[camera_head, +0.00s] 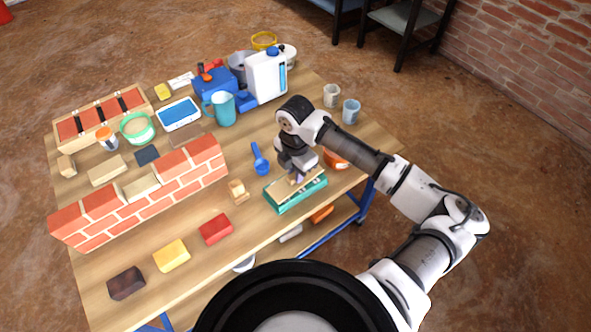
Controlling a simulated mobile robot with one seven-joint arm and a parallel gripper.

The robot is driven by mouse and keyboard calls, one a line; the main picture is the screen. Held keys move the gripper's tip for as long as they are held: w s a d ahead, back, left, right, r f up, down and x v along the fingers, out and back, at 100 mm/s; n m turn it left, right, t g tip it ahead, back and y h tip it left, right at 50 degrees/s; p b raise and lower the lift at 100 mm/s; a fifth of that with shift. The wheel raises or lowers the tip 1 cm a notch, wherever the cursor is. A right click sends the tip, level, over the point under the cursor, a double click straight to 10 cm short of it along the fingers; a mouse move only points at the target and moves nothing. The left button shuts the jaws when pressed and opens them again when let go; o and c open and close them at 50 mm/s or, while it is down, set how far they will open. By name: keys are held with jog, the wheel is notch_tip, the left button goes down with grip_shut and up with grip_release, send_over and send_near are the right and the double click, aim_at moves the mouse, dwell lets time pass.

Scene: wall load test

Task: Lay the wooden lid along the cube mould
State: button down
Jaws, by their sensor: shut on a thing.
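The teal cube mould (299,197) stands near the right front edge of the table. The wooden lid (283,194) is a flat pale board at the top of the mould, running roughly along its length. My gripper (297,178) is above the mould and shut on the lid. The arm covers part of the lid's far side. I cannot tell whether the lid rests on the mould or is held slightly above it.
A small wooden piece (237,191) and a blue scoop (261,160) are left of the mould. An orange item (335,160) is behind it. The brick wall (150,190) stands further left. A red block (216,229) and a yellow block (171,255) lie in front.

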jog(key=shift+f, duration=0.45)
jog(key=c, duration=1.3)
grip_release()
jog(key=shift+o, duration=0.2)
jog(key=shift+r, duration=0.1)
notch_tip(320, 180, up, 14)
jog(key=b, duration=0.1)
